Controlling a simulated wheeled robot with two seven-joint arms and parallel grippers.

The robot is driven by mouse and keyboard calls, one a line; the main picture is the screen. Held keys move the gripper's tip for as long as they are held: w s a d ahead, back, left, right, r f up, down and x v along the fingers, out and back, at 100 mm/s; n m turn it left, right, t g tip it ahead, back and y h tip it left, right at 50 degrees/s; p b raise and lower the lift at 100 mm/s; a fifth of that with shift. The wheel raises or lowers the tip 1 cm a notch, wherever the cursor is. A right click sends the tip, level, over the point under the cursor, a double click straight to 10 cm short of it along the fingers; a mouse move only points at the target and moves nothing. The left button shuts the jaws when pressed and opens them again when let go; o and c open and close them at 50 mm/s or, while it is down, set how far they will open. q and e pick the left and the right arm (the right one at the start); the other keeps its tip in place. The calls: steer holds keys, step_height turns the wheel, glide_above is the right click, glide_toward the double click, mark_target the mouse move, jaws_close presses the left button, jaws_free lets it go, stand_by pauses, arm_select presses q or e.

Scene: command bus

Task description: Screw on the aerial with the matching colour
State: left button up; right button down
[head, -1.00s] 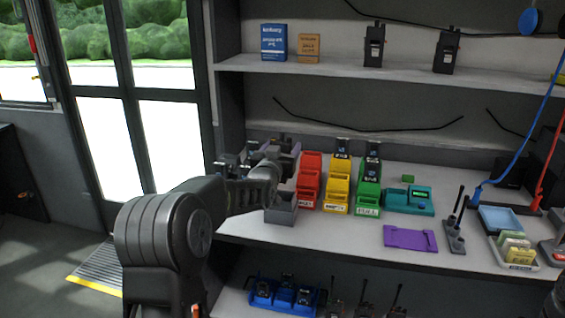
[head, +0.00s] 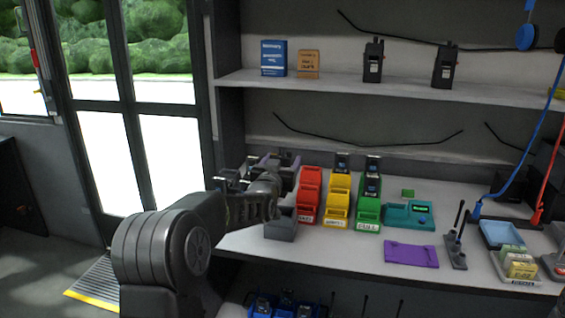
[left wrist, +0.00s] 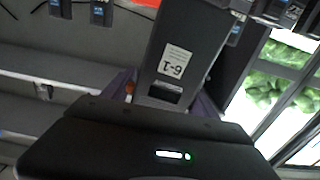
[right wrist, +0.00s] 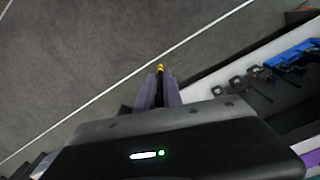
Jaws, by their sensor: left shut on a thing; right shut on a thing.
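My left gripper (head: 272,163) is at the left end of the shelf, beside the red bins. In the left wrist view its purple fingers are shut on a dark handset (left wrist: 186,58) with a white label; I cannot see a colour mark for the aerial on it. My right gripper (right wrist: 158,90) is out of the head view. In the right wrist view its purple fingers are shut on a thin black aerial (right wrist: 160,74) with a yellow tip, held over the floor. The handset and aerial are apart.
Red bins (head: 309,195), yellow bins (head: 336,205), green bins (head: 368,210) and a grey bin (head: 281,228) stand on the shelf. A teal device (head: 409,215), purple mat (head: 411,254) and aerial stand (head: 455,250) are to the right. More handsets (head: 286,305) are below.

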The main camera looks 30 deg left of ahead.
arm_select(q)
steer(key=shift+r, duration=0.1)
jaws_close()
steer(key=shift+r, duration=0.1)
stand_by(0.3)
